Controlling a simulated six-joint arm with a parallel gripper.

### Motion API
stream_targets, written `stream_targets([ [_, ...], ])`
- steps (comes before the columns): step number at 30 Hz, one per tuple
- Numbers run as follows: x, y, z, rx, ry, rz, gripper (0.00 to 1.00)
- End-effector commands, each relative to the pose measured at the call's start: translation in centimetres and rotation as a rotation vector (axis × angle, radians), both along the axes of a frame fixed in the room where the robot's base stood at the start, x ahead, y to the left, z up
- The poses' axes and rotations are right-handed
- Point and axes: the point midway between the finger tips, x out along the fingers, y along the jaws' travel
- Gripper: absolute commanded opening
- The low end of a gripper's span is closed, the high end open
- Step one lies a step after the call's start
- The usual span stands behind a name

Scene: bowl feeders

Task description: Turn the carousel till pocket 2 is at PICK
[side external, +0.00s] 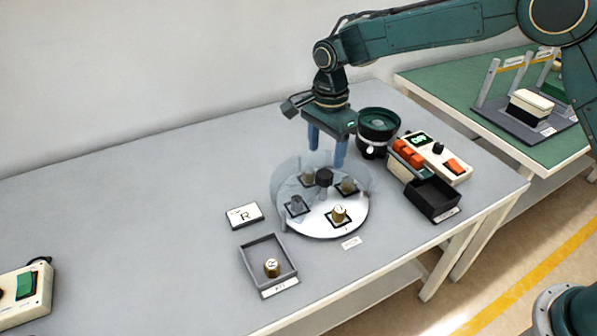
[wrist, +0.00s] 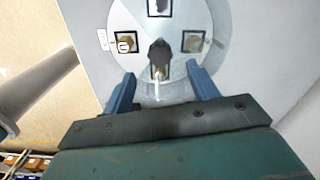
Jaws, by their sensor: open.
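The carousel (side external: 325,226) is a round white disc with several dark square pockets and a clear curved guard over its back part. It also shows in the wrist view (wrist: 175,28). A dark knob (side external: 324,177) stands at its centre. A brass part (side external: 338,214) with a light top sits in the front pocket, outside the guard, near a small white label (side external: 351,243). The other pockets lie under the guard. Pocket numbers and the label's words are too small to read. My gripper (side external: 327,158) is open, pointing down above the carousel's back edge, with nothing between its fingers.
A dark tray (side external: 247,262) holding one brass part stands front left, with a card marked R (side external: 244,215) behind it. A black bowl feeder (side external: 378,128), an orange-button control box (side external: 436,158) and an empty black bin (side external: 433,199) stand at right. The table's left is mostly clear.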

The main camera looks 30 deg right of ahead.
Motion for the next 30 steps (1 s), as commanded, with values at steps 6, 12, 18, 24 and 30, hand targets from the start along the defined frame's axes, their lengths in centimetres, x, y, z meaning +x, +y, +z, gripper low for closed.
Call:
stream_targets([
  [6, 0.1, 0.0, 3.9, 0.001, -0.005, -0.001, 0.59],
  [12, 0.1, 0.0, 6.2, 0.001, -0.003, -0.001, 0.59],
  [18, 0.0, 0.0, 7.1, 0.001, -0.003, -0.001, 0.59],
  [24, 0.0, 0.0, 7.2, 0.0, -0.002, -0.001, 0.59],
  [30, 0.0, -0.1, 7.3, 0.001, -0.004, 0.002, 0.59],
])
